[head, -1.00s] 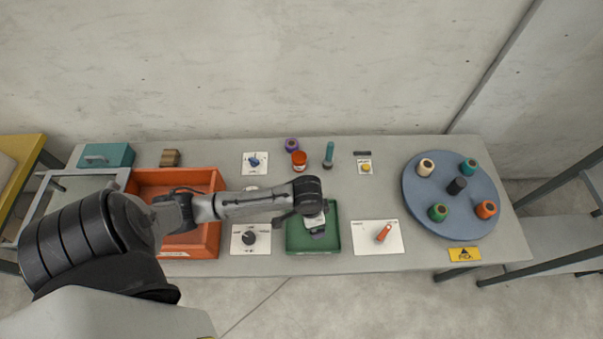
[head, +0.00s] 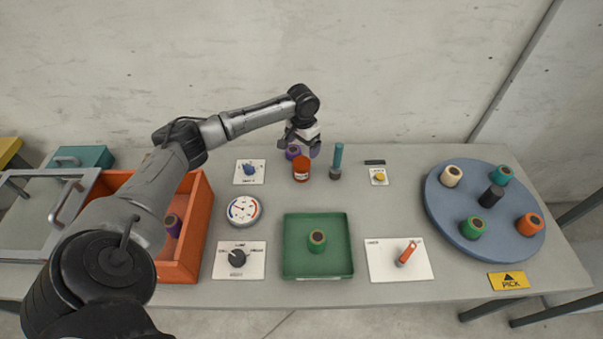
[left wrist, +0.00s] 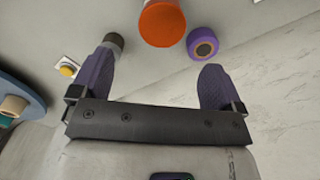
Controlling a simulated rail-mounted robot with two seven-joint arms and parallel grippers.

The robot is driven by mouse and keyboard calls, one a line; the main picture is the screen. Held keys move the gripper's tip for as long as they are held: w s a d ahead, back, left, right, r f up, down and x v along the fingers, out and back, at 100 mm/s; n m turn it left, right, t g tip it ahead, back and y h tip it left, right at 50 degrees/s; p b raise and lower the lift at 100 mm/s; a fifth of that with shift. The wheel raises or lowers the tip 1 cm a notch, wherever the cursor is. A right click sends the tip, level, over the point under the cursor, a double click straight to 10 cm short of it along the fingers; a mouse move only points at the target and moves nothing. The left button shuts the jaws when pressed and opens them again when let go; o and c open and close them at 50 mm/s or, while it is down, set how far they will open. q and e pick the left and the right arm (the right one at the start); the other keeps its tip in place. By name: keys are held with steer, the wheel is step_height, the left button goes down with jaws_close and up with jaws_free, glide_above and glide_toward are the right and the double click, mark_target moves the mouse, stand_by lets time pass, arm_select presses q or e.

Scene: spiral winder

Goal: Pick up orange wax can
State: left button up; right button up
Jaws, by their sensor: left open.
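The orange wax can (head: 301,170), with a pale label, stands upright near the back of the table. In the left wrist view the can (left wrist: 162,24) shows at the top, beyond and between the fingertips, with its lower part cut off. My left gripper (head: 304,147) is above and just behind the can in the head view. In the left wrist view its two purple fingers (left wrist: 158,65) are spread wide with nothing between them. I cannot tell the exact gap to the can. My right gripper is not in view.
A purple spool (head: 293,153) stands close behind the can, and a teal-handled tool (head: 337,162) stands to its right. A green tray (head: 290,263) holds a green spool (head: 317,240). An orange bin (head: 195,225) and gauge (head: 243,210) are left; a blue turntable (head: 452,212) is right.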

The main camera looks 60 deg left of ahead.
mark_target(302, 162)
arm_select(q)
step_height(302, 162, down, 7)
steer(key=shift+r+b, duration=0.15)
steer(key=shift+b, duration=0.5)
steer(key=shift+s+f+b, duration=0.15)
steer(key=shift+f+b, duration=0.9)
steer(key=shift+f, duration=1.55)
steer(key=shift+a, duration=0.1)
steer(key=shift+r, duration=0.1)
steer(key=c, duration=1.1)
